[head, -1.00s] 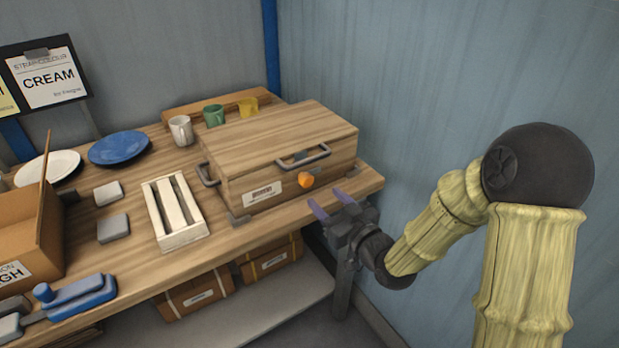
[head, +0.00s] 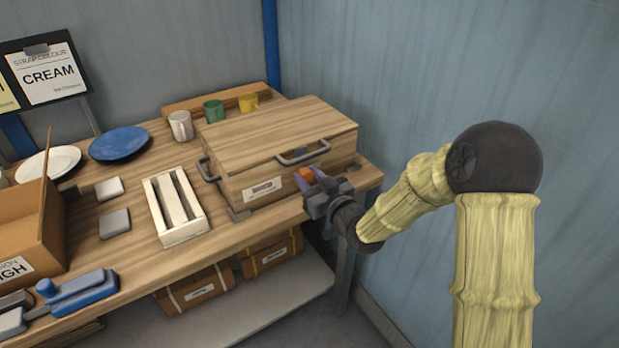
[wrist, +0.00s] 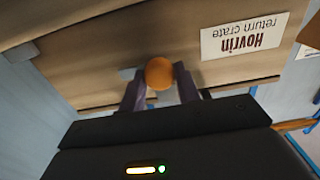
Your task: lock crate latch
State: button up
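The wooden crate (head: 232,190) stands on the bench with its lid (head: 270,135) down. The orange latch knob (head: 307,174) is on the crate's front, right of the white label (head: 262,189). In the wrist view the knob (wrist: 159,73) shows in front of the crate front, with the label (wrist: 244,36) upside down. My gripper (head: 309,178) is at the knob. Its purple fingers, in the wrist view (wrist: 160,88), are apart, one on each side of the knob. I see no clear grip on it. Part of the knob's mount is hidden.
A metal handle (head: 303,152) sits above the knob on the crate front. A white slatted rack (head: 176,207) and grey blocks (head: 115,223) lie left of the crate. Mugs (head: 213,110) stand behind it. A blue wall (head: 430,70) is close on the right.

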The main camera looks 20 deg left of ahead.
jog(key=shift+c, duration=1)
jog(key=shift+f+n+b, duration=0.1)
jog(key=shift+n+b, duration=0.2)
jog(key=shift+b, duration=0.35)
jog(key=n+b, duration=0.2)
jog(key=b, duration=0.1)
jog(key=shift+a+f+b, duration=0.1)
jog(key=shift+f+b, duration=0.1)
jog(key=shift+b, duration=0.1)
jog(key=n+b, duration=0.6)
jog(key=b, duration=0.2)
jog(key=shift+s+f+n+b, duration=0.1)
jog(key=shift+s+n+b, duration=0.05)
jog(key=shift+n+b, duration=0.15)
jog(key=n+b, duration=0.5)
jog(key=b, duration=0.2)
jog(key=shift+f, duration=0.1)
jog(key=n+b, duration=0.1)
jog(key=b, duration=0.1)
jog(key=n+b, duration=0.1)
jog(key=n, duration=0.1)
jog(key=shift+r+n+b, duration=0.2)
jog(key=shift+n+b, duration=0.1)
jog(key=shift+b, duration=0.05)
